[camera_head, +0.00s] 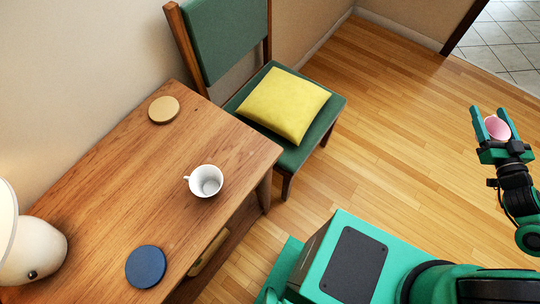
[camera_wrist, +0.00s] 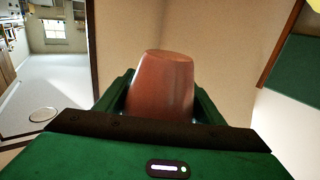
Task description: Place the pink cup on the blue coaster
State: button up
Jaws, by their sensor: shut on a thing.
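The pink cup (camera_head: 496,128) is held between the fingers of my gripper (camera_head: 492,122) at the right of the head view, out over the wooden floor and away from the table. In the wrist view the cup (camera_wrist: 162,85) fills the space between the green fingers and looks reddish-brown. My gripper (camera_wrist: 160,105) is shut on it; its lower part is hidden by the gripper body. The blue coaster (camera_head: 146,266) lies flat on the table near its front left part, with nothing on it.
The wooden table (camera_head: 130,195) also holds a white cup (camera_head: 206,181), a tan coaster (camera_head: 163,110) and a white lamp (camera_head: 28,245). A green chair (camera_head: 225,45) with a yellow cushion (camera_head: 284,104) stands beside the table. The wooden floor (camera_head: 400,120) between chair and gripper is clear.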

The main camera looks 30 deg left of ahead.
aim_at(140, 261)
jog(key=z, duration=0.05)
jog(key=k, duration=1.75)
jog(key=u, duration=0.4)
